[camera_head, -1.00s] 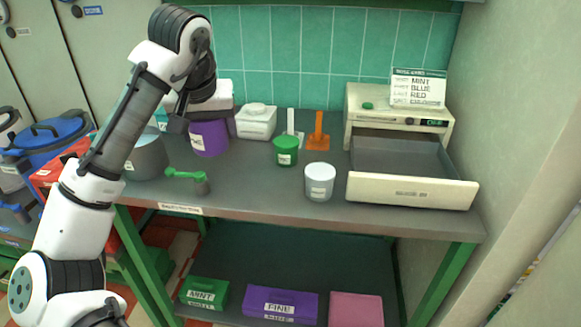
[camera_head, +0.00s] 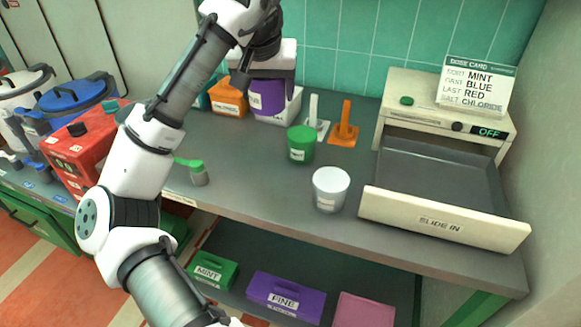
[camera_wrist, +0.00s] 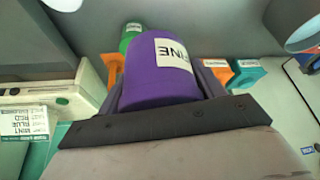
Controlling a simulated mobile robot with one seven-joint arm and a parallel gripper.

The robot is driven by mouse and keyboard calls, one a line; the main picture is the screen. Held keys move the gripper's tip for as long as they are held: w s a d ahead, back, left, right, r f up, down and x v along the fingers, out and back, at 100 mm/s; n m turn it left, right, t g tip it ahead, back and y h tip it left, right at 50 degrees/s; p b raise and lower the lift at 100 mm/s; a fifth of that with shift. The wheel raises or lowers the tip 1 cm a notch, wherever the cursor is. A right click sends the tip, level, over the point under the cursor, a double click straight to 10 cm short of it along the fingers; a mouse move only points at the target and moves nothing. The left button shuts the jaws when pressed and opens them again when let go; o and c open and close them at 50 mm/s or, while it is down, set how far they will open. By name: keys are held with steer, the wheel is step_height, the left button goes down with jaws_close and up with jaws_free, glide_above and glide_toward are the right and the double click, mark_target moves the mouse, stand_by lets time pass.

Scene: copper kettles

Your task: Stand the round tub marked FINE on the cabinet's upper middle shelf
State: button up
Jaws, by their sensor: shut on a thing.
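The round purple tub (camera_head: 268,98) with a white label is held by my gripper (camera_head: 264,82) near the back of the bench, in front of a white box. In the wrist view the tub (camera_wrist: 155,85) fills the middle, and its label reads FINE. My gripper's fingers are shut on its sides. In the head view its base looks raised off the bench, though the gap is hard to judge.
A green tub (camera_head: 301,145), a white tub (camera_head: 330,190) and a green scoop (camera_head: 197,172) stand on the bench (camera_head: 255,200). An open drawer unit (camera_head: 445,215) is at the right. A red container (camera_head: 88,150) and a blue-lidded pot (camera_head: 75,95) are at the left.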

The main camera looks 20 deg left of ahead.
step_height(320, 180, down, 20)
steer(key=shift+r+p, duration=0.25)
steer(key=shift+p, duration=0.05)
steer(key=shift+f, duration=0.15)
steer(key=o, duration=1)
steer(key=shift+o, duration=0.2)
steer(key=shift+r, duration=0.25)
steer(key=v, duration=1.2)
